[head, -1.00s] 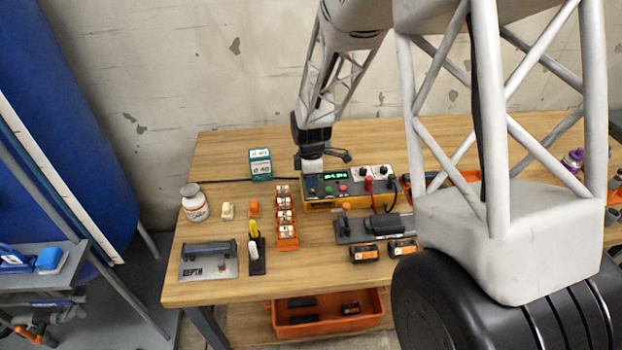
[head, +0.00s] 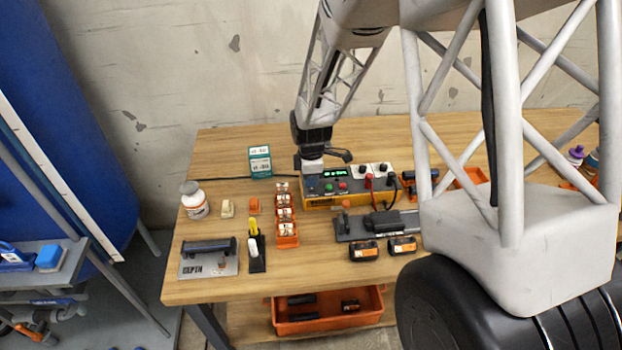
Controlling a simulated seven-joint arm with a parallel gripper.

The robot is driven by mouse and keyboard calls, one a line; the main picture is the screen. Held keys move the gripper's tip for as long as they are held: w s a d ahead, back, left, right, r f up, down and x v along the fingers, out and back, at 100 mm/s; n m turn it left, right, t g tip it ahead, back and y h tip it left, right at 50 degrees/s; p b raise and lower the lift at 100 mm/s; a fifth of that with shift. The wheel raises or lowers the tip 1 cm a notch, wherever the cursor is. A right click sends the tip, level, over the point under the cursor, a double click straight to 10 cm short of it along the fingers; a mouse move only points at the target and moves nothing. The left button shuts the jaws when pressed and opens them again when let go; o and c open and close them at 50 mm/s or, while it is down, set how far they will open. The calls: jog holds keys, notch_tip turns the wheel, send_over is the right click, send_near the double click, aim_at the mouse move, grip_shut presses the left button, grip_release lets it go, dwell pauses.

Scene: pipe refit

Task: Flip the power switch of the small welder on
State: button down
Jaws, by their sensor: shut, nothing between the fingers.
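The small welder (head: 343,204) is a yellow-and-grey box at the middle of the wooden table. A green lit display (head: 335,172) shows on its panel, with a red and a green button, knobs, and red and black leads on its right part. My gripper (head: 311,166) is shut and empty at the welder's back left corner, pointing down. I cannot tell whether it touches the welder. The power switch cannot be made out; the gripper may cover it.
An orange strip of small parts (head: 287,238) lies left of the welder. A green-and-white box (head: 260,161) stands behind it to the left. A white bottle (head: 194,204) is at the table's left.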

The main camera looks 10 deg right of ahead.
notch_tip(320, 180, up, 14)
jog(key=shift+w, duration=0.4)
dwell(0.4)
jog(key=shift+s, duration=0.1)
jog(key=s+d+r+m+t, duration=0.1)
jog(key=s+d+r+m, duration=0.3)
jog(key=s, duration=0.4)
jog(key=s+d+r+m+t, duration=0.1)
jog(key=s+d+r+m, duration=0.1)
jog(key=s+r+m, duration=0.5)
jog(key=s+d+m, duration=0.1)
jog(key=s+m, duration=0.2)
jog(key=s, duration=0.6)
jog(key=s+d+r+m+t, duration=0.1)
jog(key=s+m, duration=0.3)
jog(key=s, duration=0.6)
jog(key=shift+d+r, duration=0.25)
jog(key=shift+d, duration=0.55)
